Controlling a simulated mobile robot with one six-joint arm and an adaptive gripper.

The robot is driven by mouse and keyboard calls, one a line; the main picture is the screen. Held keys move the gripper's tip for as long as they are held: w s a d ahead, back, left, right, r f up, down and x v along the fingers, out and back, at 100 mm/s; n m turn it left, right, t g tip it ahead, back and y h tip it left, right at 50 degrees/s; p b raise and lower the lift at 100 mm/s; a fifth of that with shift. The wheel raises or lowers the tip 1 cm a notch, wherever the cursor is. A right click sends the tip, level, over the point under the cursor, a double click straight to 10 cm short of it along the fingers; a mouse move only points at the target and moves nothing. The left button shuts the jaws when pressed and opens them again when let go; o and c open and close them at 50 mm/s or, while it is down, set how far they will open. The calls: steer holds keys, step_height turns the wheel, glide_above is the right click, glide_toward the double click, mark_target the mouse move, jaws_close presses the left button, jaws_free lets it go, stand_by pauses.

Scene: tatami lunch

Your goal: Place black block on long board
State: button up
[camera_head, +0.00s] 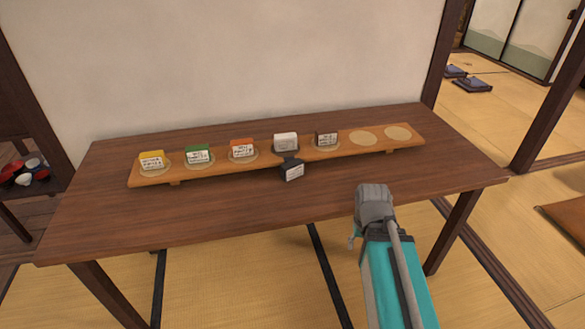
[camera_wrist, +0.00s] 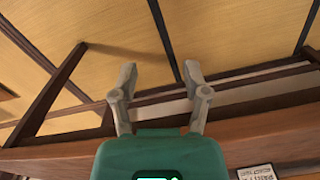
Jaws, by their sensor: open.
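The black block (camera_head: 293,169) sits on the table just in front of the long board, with a white label on its face. It stands close to the board's front edge; I cannot tell whether they touch. The long wooden board (camera_head: 381,136) has a row of round pale spots; the two rightmost are bare. My gripper is open and empty in the wrist view (camera_wrist: 159,72), its two fingers apart over the floor beyond the table edge. In the head view my arm is right of the block, at the table's front edge. A white label (camera_wrist: 257,172) shows at the wrist view's bottom right.
Yellow (camera_head: 151,160), green (camera_head: 198,154), orange (camera_head: 242,150), white (camera_head: 286,142) and brown (camera_head: 326,139) labelled blocks stand on the board. The dark wooden table (camera_head: 215,210) is clear in front. A wall (camera_head: 250,60) rises behind it. Red bowls (camera_head: 25,178) sit at far left.

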mark_target(289, 165)
stand_by(0.3)
steer(key=w+a+r+n+p, duration=0.2)
steer(key=w+r+n+p, duration=0.1)
steer(key=w+n, duration=0.1)
steer(key=w+a+r+n+p, duration=0.3)
steer(key=w+n, duration=0.1)
steer(key=w, duration=0.1)
steer(key=w+a+r+n+p, duration=0.3)
steer(key=w+r+n+p, duration=0.1)
steer(key=w, duration=0.1)
steer(key=shift+w, duration=0.1)
steer(key=w+a+r+n+p, duration=0.8)
steer(key=w+a+n, duration=0.3)
steer(key=a+n, duration=0.2)
steer(key=shift+w+a+r, duration=0.2)
steer(key=shift+w+a, duration=0.05)
steer(key=shift+w, duration=0.05)
steer(key=shift+f, duration=0.15)
step_height(289, 165, down, 8)
steer(key=b, duration=0.8)
steer(key=shift+f, duration=0.2)
